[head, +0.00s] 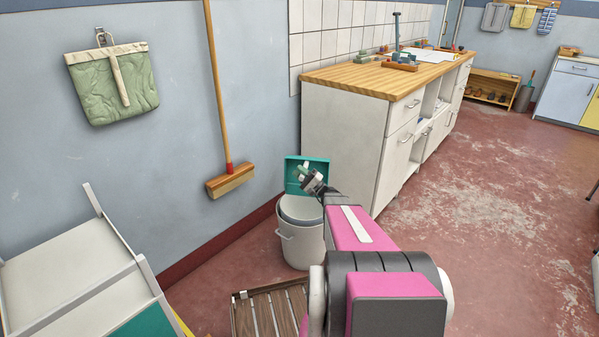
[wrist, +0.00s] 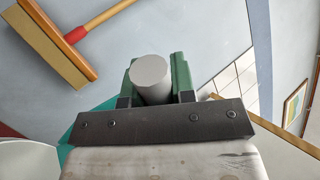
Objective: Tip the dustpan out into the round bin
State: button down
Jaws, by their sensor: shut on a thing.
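The dustpan (head: 292,184) is teal. In the head view it is above the back of the round bin, steeply tilted, with its broad face towards me. In the wrist view, a strip of its teal pan (wrist: 90,127) shows behind my gripper. My gripper (head: 304,173) is shut on the dustpan's grey handle (wrist: 151,72), between green finger pads. The round bin (head: 301,249) is whitish with a grey rim and stands on the floor by the wall. My gripper and arm hide part of the dustpan and bin. I cannot see any sweepings.
A wooden-topped cabinet (head: 343,140) stands right of the bin. A broom (head: 230,180) leans on the wall to the left. A slatted wooden thing (head: 262,312) lies in front of the bin. A white rack (head: 70,275) is at lower left. The red floor on the right is open.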

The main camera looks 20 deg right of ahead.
jog(key=shift+f, duration=0.4)
notch_tip(320, 180, up, 2)
dwell(0.3)
notch_tip(320, 180, down, 2)
dwell(0.4)
dwell(0.6)
